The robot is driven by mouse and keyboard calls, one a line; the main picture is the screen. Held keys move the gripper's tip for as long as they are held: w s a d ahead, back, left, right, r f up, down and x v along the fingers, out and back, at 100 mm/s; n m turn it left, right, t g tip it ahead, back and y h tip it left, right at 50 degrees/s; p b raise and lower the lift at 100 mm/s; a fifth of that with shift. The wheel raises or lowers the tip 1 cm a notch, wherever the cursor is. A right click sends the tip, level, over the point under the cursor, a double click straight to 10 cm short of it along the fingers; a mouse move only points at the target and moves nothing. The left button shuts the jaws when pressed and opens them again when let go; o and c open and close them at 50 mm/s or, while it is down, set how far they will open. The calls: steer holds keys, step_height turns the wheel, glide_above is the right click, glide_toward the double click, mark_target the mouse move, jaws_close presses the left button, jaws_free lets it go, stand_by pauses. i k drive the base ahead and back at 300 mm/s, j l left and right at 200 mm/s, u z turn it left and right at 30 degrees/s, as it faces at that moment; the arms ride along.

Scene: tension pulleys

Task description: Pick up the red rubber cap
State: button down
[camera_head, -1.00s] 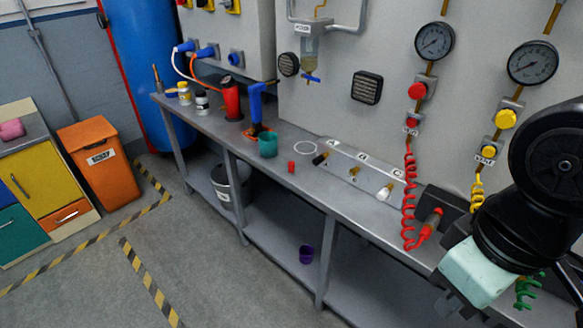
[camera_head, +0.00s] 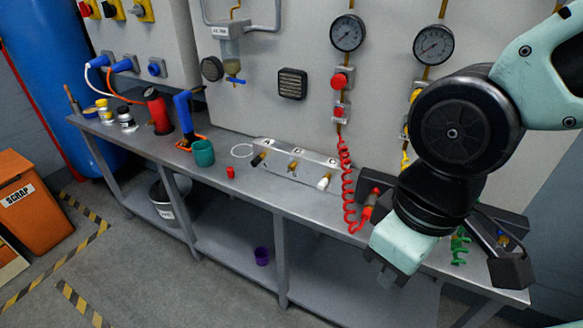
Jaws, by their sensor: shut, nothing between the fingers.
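The red rubber cap (camera_head: 230,172) is a small red piece on the grey workbench (camera_head: 262,190), near its front edge. It sits just right of the teal cup (camera_head: 203,153) and left of the fitting rail. My gripper (camera_head: 385,280) hangs at the right, in front of the bench edge, well apart from the cap. Its fingers are small and dark in this view; they are shut and hold nothing. Nothing hides the cap.
A white ring (camera_head: 242,151) lies behind the cap. A metal rail (camera_head: 310,160) with black, brass and white fittings stands to its right. A coiled red hose (camera_head: 347,185) hangs near my arm. A purple cup (camera_head: 262,256) is on the lower shelf.

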mark_target(231, 171)
steer(key=i+j, duration=0.2)
steer(key=j, duration=0.15)
steer(key=i+j+z, duration=0.15)
steer(key=j, duration=0.25)
steer(key=i+j, duration=0.15)
steer(key=j, duration=0.2)
steer(key=i+j+z, duration=0.1)
steer(key=j, duration=0.3)
steer(key=i+j+z, duration=0.1)
steer(key=j, duration=0.3)
steer(key=i+j, duration=0.25)
steer(key=j, duration=0.2)
steer(key=i+j+z, duration=0.1)
steer(key=j, duration=0.3)
